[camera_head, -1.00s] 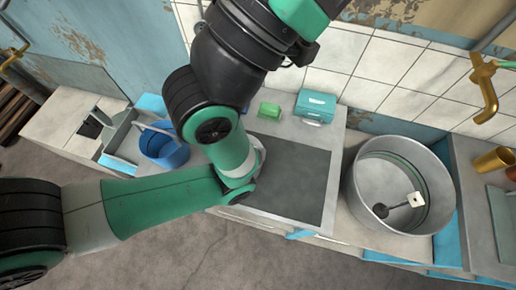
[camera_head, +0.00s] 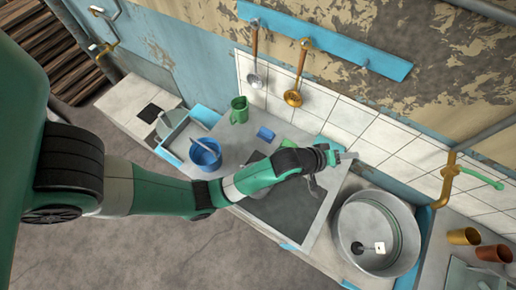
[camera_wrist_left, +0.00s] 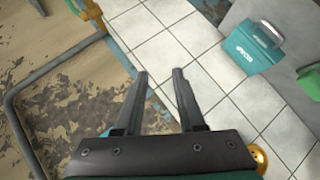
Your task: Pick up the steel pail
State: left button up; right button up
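A large round steel vessel (camera_head: 345,237) stands open at the right of the counter in the head view, with a stirrer-like part inside. I cannot tell if it is the steel pail; no other steel pail shows clearly. A grey shape (camera_head: 312,187) is partly hidden below my left gripper. My left gripper (camera_head: 345,156) is above the counter near the tiled wall, up and left of the vessel and apart from it. In the left wrist view its two fingers (camera_wrist_left: 160,76) are spread with nothing between them. My right gripper is not in view.
A blue bucket (camera_head: 205,155), a green mug (camera_head: 239,110) and a small blue block (camera_head: 265,133) stand on the left of the counter. Ladles hang on the wall (camera_head: 298,78). A brass tap (camera_head: 447,185) rises behind the vessel. A teal box (camera_wrist_left: 250,50) shows in the left wrist view.

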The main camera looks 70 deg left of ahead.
pick_arm(q)
jog(key=s+f+n+g+p, duration=0.55)
jog(key=s+f, duration=0.25)
jog(key=s, duration=0.6)
jog(key=s+f+n+g+p, duration=0.45)
jog(key=s+f+p, duration=0.3)
jog(key=s, duration=0.65)
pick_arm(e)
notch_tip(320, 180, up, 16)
pick_arm(q)
jog(key=shift+m+g, duration=0.7)
jog(key=a+f, duration=0.1)
jog(key=s+a+f+b, duration=0.1)
jog(key=a+f, duration=0.1)
jog(key=s+a+f+b, duration=0.1)
jog(key=shift+a+f, duration=0.3)
jog(key=shift+f, duration=0.1)
jog(key=shift+a+f+b, duration=0.2)
jog(key=shift+f+b, duration=0.85)
jog(key=f+b, duration=0.4)
jog(key=f, duration=0.1)
jog(key=shift+w+a+f, duration=0.1)
jog(key=shift+w+f, duration=0.1)
jog(key=shift+f, duration=0.15)
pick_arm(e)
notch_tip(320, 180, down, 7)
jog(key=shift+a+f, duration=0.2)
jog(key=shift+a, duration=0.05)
